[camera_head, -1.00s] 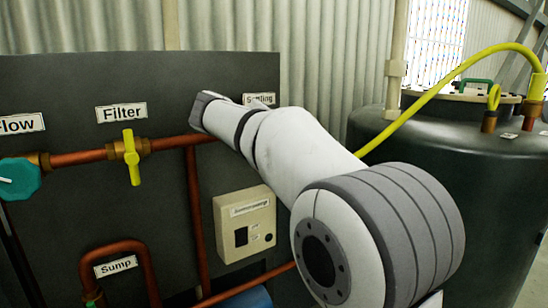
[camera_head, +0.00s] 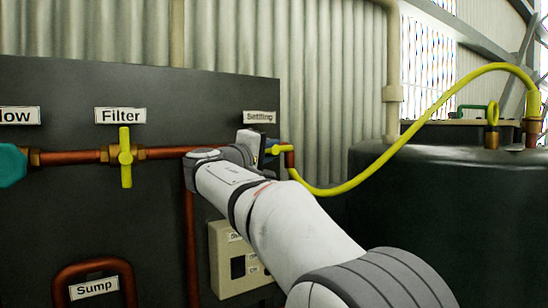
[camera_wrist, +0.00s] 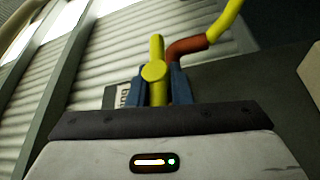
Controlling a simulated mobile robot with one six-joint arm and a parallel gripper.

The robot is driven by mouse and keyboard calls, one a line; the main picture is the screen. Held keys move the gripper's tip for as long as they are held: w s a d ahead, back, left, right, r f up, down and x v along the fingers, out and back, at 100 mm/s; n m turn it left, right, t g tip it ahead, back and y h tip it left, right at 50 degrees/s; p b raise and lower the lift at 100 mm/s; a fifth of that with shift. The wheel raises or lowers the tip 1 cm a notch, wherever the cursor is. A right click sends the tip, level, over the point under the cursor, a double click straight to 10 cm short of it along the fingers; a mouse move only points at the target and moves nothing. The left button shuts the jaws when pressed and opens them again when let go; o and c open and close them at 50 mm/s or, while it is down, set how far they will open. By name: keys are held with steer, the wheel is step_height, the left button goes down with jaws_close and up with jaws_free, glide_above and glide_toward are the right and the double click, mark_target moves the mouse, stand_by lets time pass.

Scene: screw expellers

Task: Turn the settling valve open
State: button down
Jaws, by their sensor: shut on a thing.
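The settling valve's yellow handle (camera_head: 280,149) shows below the "Settling" label (camera_head: 259,117) on the dark panel, just left of a short copper elbow. Part of it is hidden behind my gripper (camera_head: 262,150), which reaches it from the front. In the wrist view, the yellow handle (camera_wrist: 155,72) stands between the two blue fingers of my gripper (camera_wrist: 158,88), which are shut on its lower part. A copper elbow (camera_wrist: 187,47) leads from the valve to a yellow hose. In the head view, the visible handle part lies roughly level; its full angle is partly hidden.
The filter valve (camera_head: 125,156) has an upright yellow handle on the copper pipe to the left. A teal knob (camera_head: 10,165) is at the left edge. A beige box (camera_head: 225,262) is below my arm. The yellow hose (camera_head: 345,188) loops right to a dark tank (camera_head: 450,220).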

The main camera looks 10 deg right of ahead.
steer(key=shift+r, duration=0.15)
steer(key=c, duration=1.4)
jaws_free()
steer(key=shift+o, duration=0.2)
steer(key=v, duration=0.7)
steer(key=shift+s+a, duration=0.2)
steer(key=shift+s, duration=0.1)
steer(key=shift+p, duration=0.35)
